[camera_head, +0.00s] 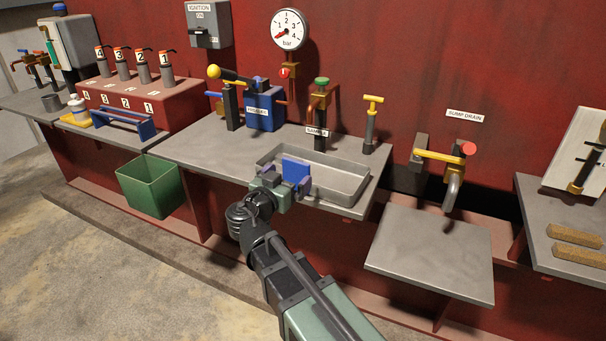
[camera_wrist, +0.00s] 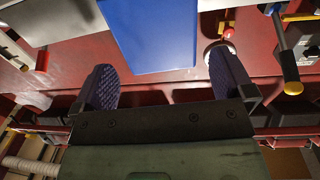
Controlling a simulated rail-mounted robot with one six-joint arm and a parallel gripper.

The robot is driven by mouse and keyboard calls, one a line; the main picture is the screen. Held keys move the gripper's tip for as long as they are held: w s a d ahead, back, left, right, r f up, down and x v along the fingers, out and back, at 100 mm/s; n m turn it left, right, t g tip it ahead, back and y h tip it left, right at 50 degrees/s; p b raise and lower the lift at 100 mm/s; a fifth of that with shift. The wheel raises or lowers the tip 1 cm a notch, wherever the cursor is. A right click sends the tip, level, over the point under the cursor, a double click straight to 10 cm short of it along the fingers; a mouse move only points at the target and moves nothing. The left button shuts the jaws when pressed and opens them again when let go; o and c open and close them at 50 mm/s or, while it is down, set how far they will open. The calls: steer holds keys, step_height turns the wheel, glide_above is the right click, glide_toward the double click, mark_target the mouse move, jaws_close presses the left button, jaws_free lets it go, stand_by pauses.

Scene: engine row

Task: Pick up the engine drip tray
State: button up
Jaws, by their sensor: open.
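The engine drip tray is most likely the shallow grey metal tray (camera_head: 338,180) on the bench under the SAMPLE label, lying flat and empty. A blue upright plate (camera_head: 296,170) shows at its near left side; it looks like a grip tab, but I cannot tell if it is fixed to the tray. My gripper (camera_head: 286,186) is at this near edge, with its fingers spread by the blue plate. In the wrist view the blue plate (camera_wrist: 155,35) fills the space ahead of and between the two open fingers (camera_wrist: 165,82). My gripper hides part of the tray's near left rim.
Behind the tray stand a yellow-topped valve (camera_head: 371,120), a green-knobbed sample tap (camera_head: 321,100) and a blue primary unit (camera_head: 261,108). A sump drain spout (camera_head: 453,190) hangs over a bare grey shelf (camera_head: 430,255) at right. A green bin (camera_head: 150,186) is at lower left.

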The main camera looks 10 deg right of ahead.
mark_target(295, 172)
steer(key=x, duration=0.5)
steer(key=shift+s+f, duration=0.1)
steer(key=shift+f, duration=0.1)
steer(key=c, duration=1.3)
